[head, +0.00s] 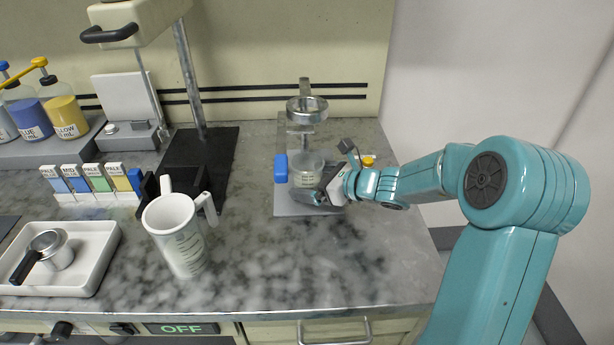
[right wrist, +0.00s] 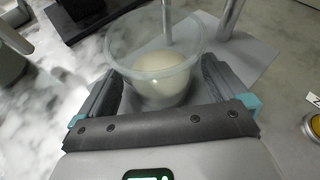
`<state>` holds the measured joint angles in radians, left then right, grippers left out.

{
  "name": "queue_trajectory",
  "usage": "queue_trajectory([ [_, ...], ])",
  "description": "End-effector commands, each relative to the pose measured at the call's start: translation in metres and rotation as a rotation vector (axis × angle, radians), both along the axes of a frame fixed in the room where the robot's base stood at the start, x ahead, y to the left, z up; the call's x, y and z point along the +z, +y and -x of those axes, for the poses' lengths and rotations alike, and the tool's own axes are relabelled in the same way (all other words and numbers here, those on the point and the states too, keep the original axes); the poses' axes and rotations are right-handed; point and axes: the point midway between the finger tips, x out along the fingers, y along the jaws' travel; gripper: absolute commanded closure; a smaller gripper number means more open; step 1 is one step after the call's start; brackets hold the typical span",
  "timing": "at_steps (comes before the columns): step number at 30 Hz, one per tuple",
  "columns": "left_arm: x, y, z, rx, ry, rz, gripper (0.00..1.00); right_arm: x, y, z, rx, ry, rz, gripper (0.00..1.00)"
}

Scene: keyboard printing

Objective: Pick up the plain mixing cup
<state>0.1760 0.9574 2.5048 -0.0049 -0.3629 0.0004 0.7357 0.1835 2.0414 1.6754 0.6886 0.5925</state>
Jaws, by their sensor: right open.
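A clear cup with faint markings (head: 309,166) stands on a grey plate (head: 290,208) under a ring stand; it seems to be the mixing cup. In the right wrist view the clear cup (right wrist: 155,55) shows a rounded cream-coloured mass inside. My right gripper (head: 322,190) reaches in from the right at the cup's near side. Its dark fingers (right wrist: 162,85) are open, one on each side of the cup. Whether they touch its wall I cannot tell. My left gripper is not in view.
A ring stand (head: 306,108) rises behind the cup, with a blue piece (head: 281,168) at its left. A white graduated jug (head: 180,240) stands left on the counter, near a white tray (head: 95,262) holding a metal pot. The counter's front middle is clear.

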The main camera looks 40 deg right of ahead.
Motion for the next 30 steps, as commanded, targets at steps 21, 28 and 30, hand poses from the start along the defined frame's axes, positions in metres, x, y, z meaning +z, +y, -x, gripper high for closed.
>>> queue_trajectory([
  [21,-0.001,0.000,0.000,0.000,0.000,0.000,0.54,-0.006,0.001,-0.013,-0.001,0.000,0.000,0.52],
  [28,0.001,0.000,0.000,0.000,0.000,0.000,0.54,0.002,0.001,-0.013,-0.001,-0.002,0.002,0.52],
  [30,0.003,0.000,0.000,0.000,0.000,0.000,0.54,0.009,0.001,-0.013,-0.002,-0.002,0.003,0.52],
])
